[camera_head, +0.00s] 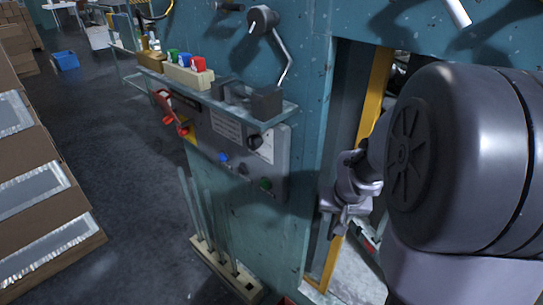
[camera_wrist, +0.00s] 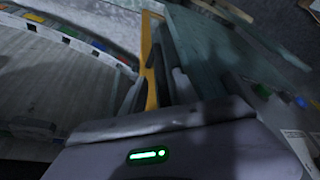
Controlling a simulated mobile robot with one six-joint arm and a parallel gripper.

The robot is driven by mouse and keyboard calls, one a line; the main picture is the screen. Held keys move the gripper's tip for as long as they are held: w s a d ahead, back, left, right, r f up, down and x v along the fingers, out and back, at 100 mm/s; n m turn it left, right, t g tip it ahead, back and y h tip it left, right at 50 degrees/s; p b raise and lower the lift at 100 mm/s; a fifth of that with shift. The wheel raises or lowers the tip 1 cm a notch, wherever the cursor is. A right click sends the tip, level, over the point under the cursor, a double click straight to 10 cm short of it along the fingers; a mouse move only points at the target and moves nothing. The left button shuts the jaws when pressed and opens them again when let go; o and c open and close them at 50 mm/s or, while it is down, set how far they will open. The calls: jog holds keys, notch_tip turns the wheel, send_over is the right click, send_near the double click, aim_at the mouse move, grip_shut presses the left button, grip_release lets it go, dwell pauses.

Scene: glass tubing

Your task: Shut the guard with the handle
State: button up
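The teal machine (camera_head: 265,235) has a tall opening at its right. A yellow upright edge (camera_head: 376,90), which looks like the frame of the guard, runs down in this opening to a yellow foot piece (camera_head: 322,278). The opening shows dark space to the left of the yellow edge. My gripper (camera_head: 336,212) is in front of the opening's lower part, near the yellow edge; my arm hides much of the right side. In the wrist view the yellow edge (camera_wrist: 150,62) stands beyond the gripper body, with dark upright bars beside it. I cannot tell which bar is the handle, nor whether the fingers touch it.
A control panel (camera_head: 235,145) with knobs and a red-handled switch is left of the opening. A shelf (camera_head: 215,98) above it holds coloured-top blocks. Upright rods stand in a rack (camera_head: 225,268) below. Boxes (camera_head: 40,190) are far left; the floor (camera_head: 115,150) between is clear.

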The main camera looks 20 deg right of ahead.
jog(key=shift+w+x, duration=0.2)
jog(key=shift+x, duration=0.75)
jog(key=shift+r, duration=0.1)
jog(key=shift+s, duration=0.1)
grip_shut()
dwell(0.5)
